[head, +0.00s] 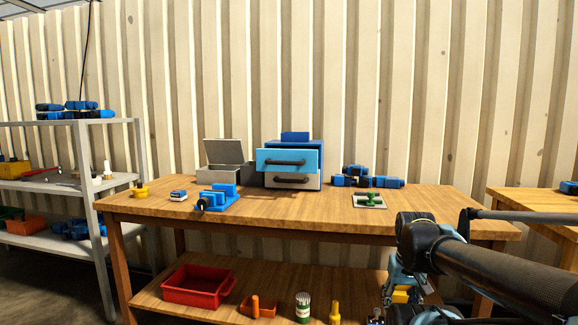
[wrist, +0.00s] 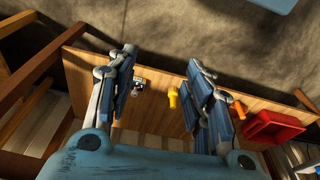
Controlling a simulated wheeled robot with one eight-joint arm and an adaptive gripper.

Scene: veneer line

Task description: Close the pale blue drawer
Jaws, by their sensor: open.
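The pale blue drawer (head: 272,168) is the upper drawer of a small blue cabinet (head: 318,180) at the back middle of the wooden table. It stands out a little past the grey lower drawer (head: 300,184). Each drawer front has a dark bar handle. My gripper (head: 402,294) is low at the right front of the table in the head view, well apart from the drawer and partly hidden by my arm. In the wrist view my gripper (wrist: 161,57) has its fingers spread wide with nothing held between them. The drawer is not visible in the wrist view.
A grey open-lidded box (head: 222,176) and a blue vise (head: 218,197) stand left of the cabinet. The lower shelf holds a red bin (head: 198,288). Tabletop before the cabinet is clear.

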